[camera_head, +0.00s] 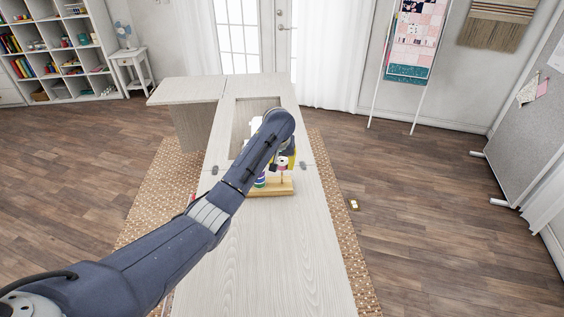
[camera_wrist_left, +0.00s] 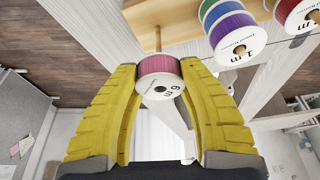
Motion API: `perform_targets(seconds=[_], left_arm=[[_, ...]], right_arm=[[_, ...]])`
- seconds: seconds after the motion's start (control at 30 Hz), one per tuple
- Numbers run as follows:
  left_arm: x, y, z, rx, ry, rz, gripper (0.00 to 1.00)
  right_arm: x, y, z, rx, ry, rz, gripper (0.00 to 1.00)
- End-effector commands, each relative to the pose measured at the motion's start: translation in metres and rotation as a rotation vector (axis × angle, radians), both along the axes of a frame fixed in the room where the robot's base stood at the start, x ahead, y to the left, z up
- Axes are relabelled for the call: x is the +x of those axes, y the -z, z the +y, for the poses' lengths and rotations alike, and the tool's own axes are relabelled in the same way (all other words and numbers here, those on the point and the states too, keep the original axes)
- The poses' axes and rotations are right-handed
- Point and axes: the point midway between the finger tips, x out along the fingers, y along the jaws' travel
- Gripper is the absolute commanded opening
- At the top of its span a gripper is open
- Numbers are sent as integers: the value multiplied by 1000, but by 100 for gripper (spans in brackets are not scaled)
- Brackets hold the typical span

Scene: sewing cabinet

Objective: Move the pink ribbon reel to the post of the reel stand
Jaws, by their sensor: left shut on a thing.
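The pink ribbon reel (camera_wrist_left: 160,68), with white printed end faces, is between the two yellow fingertips of my left gripper (camera_wrist_left: 160,80) in the left wrist view. The fingers are shut on its sides. The wooden reel stand (camera_head: 280,188) is on the table in the head view, below the gripper. A bare length of its post (camera_wrist_left: 157,40) shows right beside the reel in the wrist view. I cannot tell whether the reel is around the post's tip or only above it. In the head view my arm partly hides the stand. My right gripper is not in view.
Purple, blue and green reels (camera_wrist_left: 229,30) are stacked on the stand beside the held reel. A red reel (camera_wrist_left: 296,14) sits farther along. The pale table (camera_head: 285,250) is clear in front of the stand. A small object (camera_head: 353,204) lies on the floor at right.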

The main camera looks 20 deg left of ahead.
Motion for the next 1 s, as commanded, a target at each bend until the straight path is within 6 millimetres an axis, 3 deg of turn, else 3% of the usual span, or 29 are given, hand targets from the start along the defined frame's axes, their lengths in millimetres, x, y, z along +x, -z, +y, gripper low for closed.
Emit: perform_targets(seconds=[1.0], left_arm=[[0, 16, 0, 1, 1, 0, 18]], right_arm=[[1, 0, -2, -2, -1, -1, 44]])
